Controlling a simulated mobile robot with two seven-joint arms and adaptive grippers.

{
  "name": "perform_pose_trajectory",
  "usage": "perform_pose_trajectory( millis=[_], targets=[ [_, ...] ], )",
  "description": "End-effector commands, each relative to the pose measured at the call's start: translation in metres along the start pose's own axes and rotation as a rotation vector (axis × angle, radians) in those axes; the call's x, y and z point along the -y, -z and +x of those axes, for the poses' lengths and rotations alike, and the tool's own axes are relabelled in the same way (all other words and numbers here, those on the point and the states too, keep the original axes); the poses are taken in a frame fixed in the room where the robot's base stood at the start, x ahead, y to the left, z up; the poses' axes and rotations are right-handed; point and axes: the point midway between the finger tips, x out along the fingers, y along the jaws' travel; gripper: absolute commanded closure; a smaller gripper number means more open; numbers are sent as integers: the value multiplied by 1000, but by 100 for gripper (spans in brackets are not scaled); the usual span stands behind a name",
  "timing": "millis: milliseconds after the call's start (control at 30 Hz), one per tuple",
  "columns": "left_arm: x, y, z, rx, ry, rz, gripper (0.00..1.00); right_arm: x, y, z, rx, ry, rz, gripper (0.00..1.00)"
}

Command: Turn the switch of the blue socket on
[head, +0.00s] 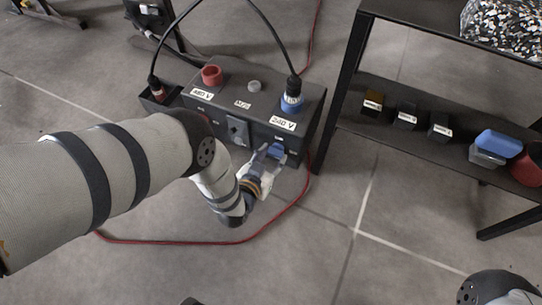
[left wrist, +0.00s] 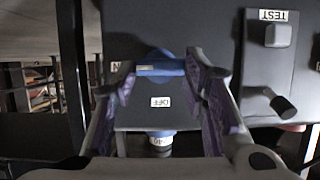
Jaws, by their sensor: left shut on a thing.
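The blue socket (head: 292,101) is on top of a dark box (head: 310,118), at its right end, above a "240 V" label. A black cable's plug sits in it. Its blue switch (head: 279,148) is on the front face below the label. My left gripper (head: 268,153) reaches this switch from the front. In the left wrist view the fingers are closed about the blue switch (left wrist: 160,69), which lies across between the tips. An upside-down "OFF" label (left wrist: 161,102) shows between the fingers. My right gripper is out of view.
A red socket (head: 211,75) and a grey knob (head: 254,86) are on the box top. A grey lever switch (head: 237,130) sits left of my gripper, near a "TEST" label (left wrist: 273,15). A dark shelf (head: 430,112) stands right. A red cable (head: 200,242) lies on the floor.

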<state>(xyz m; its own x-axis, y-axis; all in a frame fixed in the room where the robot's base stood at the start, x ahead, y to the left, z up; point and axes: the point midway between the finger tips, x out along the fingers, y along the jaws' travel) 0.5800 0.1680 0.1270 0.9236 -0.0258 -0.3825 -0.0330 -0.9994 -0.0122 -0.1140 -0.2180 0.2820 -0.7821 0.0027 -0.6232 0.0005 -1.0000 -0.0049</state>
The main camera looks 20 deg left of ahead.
Motion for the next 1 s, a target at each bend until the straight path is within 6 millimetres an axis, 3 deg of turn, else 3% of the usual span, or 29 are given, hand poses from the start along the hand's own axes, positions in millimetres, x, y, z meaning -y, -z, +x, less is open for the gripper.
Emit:
perform_pose_trajectory(
  millis=[200, 233, 300, 667, 767, 1000],
  targets=[
    [0, 0, 0, 1, 0, 5, 88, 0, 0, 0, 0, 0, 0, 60],
    [0, 0, 0, 1, -1, 5, 56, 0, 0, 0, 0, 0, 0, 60],
    [0, 0, 0, 1, 0, 5, 40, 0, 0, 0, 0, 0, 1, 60],
    [0, -1, -4, 2, 0, 4, 40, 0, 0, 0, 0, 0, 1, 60],
    [0, -1, -20, 4, -1, 4, 40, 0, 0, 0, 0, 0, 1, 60],
    [0, -1, -85, 5, -1, 4, 40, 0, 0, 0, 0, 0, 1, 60]
  ],
)
